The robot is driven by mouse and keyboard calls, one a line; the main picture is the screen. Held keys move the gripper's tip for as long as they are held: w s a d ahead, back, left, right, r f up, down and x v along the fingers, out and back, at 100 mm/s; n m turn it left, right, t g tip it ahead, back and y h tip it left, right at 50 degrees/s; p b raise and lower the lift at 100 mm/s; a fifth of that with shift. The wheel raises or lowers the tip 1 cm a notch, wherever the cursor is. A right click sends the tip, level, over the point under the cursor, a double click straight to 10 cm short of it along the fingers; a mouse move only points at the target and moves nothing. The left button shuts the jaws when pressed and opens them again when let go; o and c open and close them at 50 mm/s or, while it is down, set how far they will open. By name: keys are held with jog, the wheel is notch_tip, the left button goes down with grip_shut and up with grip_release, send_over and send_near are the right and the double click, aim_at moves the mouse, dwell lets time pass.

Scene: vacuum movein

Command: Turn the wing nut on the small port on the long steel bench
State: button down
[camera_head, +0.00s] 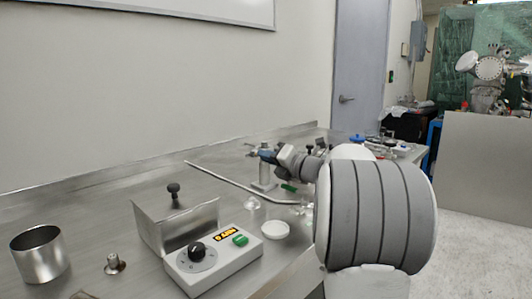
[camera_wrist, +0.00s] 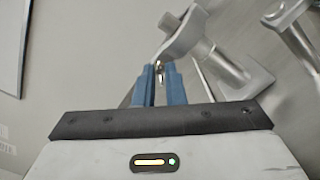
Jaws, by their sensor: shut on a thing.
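The small port (camera_wrist: 180,38) is a polished steel fitting on a post, just beyond my fingertips in the wrist view. My gripper (camera_wrist: 159,76) has blue fingers, shut on the small shiny wing nut (camera_wrist: 160,67) at the near edge of the port. Most of the wing nut is hidden between the fingers. In the head view my gripper (camera_head: 267,155) is at the top of the small port's steel stand (camera_head: 263,176), on the long steel bench (camera_head: 100,222). The wing nut is too small to make out there.
A grey control box (camera_head: 213,262) with a black knob stands at the front, beside a bent steel sheet (camera_head: 178,222). A steel cup (camera_head: 40,254) is at far left and a white lid (camera_head: 276,230) lies right of the box. A thin rod (camera_head: 230,180) lies behind.

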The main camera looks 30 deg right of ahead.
jog(key=shift+m+p, duration=0.3)
jog(key=shift+m, duration=0.3)
jog(key=c, duration=1.8)
grip_release()
jog(key=shift+p+v, duration=0.55)
jog(key=shift+v, duration=3.4)
